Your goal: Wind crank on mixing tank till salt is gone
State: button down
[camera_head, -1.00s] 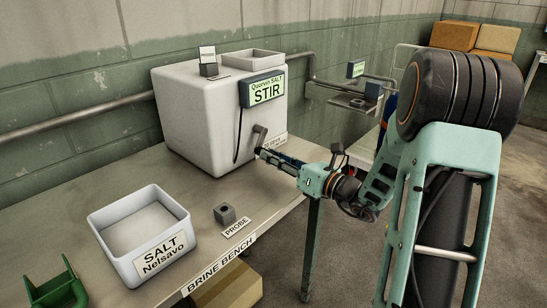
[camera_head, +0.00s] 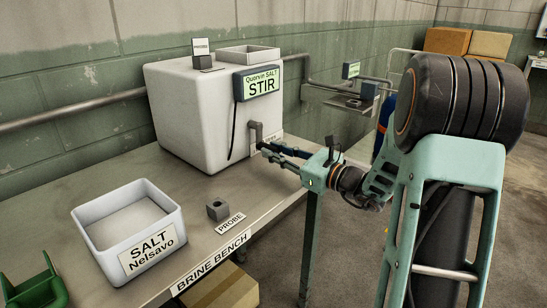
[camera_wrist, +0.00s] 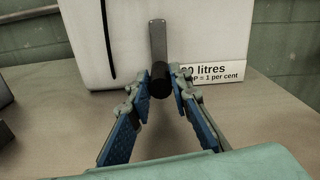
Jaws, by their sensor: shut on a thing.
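The mixing tank (camera_head: 190,120) is a pale box on the bench with a display (camera_head: 258,84) reading "Quorvin SALT STIR". Its grey crank (camera_head: 256,130) sticks out low on the front. In the wrist view the crank arm (camera_wrist: 158,42) hangs down from its pivot, with a dark round handle (camera_wrist: 160,84) at the lower end. My gripper (camera_head: 266,149) is shut on this handle, with the blue-padded fingers on either side of it in the wrist view (camera_wrist: 161,80). The inside of the tank is hidden, so salt in it cannot be seen.
A white bin (camera_head: 105,259) labelled "SALT Nelsavo" stands front left, beside a green holder (camera_head: 38,290). A small grey probe block (camera_head: 219,209) sits near the bench edge. A pipe (camera_head: 60,115) runs along the wall. Bare bench lies before the tank.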

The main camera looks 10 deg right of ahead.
jog(key=shift+d, duration=0.1)
dwell(0.4)
jog(key=c, duration=1.8)
grip_release()
jog(key=shift+o, duration=0.2)
jog(key=v, duration=1.2)
